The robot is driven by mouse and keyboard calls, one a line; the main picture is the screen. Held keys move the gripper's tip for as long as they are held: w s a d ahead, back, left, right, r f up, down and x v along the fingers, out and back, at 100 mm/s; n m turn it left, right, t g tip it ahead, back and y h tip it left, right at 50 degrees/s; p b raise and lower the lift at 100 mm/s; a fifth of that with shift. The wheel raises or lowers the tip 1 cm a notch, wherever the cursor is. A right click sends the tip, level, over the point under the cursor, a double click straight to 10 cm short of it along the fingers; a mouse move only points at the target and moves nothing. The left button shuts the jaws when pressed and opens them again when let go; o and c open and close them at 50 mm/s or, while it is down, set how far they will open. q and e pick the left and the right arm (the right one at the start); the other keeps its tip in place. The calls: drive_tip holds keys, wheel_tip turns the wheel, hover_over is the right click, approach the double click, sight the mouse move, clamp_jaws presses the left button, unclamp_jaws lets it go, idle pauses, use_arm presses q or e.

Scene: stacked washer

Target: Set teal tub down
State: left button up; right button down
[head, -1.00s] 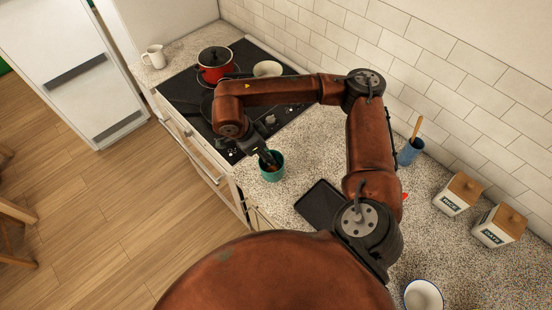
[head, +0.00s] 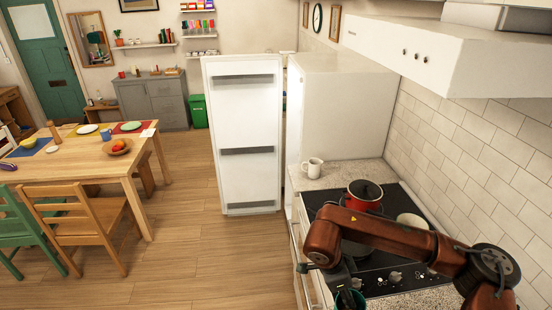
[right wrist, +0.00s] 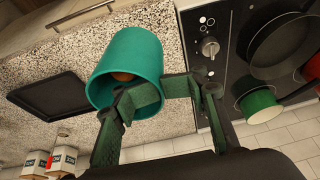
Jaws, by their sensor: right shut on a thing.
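The teal tub (head: 350,300) is at the bottom edge of the head view, partly cut off, by the front of the counter near the hob. My right gripper (head: 345,284) is at it, mostly hidden by its own arm. In the right wrist view the tub (right wrist: 122,58) is tilted in the picture, with its open mouth towards the camera and something brown inside. My right gripper (right wrist: 150,96) is shut on the tub's wall. Whether the tub's base touches the counter (right wrist: 165,112) cannot be told. My left gripper is not in view.
A white jug (head: 313,168) stands behind. A black tray (right wrist: 50,92) lies on the counter beside the tub. A wooden table (head: 80,160) and chairs stand at left, with open floor between.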

drive_tip(key=n+t, duration=0.1)
drive_tip(key=n, duration=0.1)
drive_tip(key=f+n, duration=0.1)
drive_tip(key=n, duration=0.1)
drive_tip(key=shift+f+n+t+y, duration=0.1)
drive_tip(key=shift+n+t+y, duration=0.2)
drive_tip(key=shift+t, duration=0.1)
drive_tip(key=n, duration=0.3)
drive_tip(key=n+t+y, duration=0.1)
drive_tip(key=shift+s+f, duration=0.1)
drive_tip(key=shift+f, duration=0.15)
drive_tip(key=n, duration=0.2)
drive_tip(key=n+t+y, duration=0.1)
drive_tip(key=n, duration=0.1)
drive_tip(key=shift+s+a+y, duration=0.1)
drive_tip(key=shift+y, duration=0.2)
drive_tip(key=n, duration=0.1)
drive_tip(key=n+y, duration=0.1)
drive_tip(key=n, duration=0.2)
drive_tip(key=shift+s+a+r+n+y, duration=0.1)
drive_tip(key=shift+s+a+n+y, duration=0.2)
drive_tip(key=shift+a+y, duration=0.1)
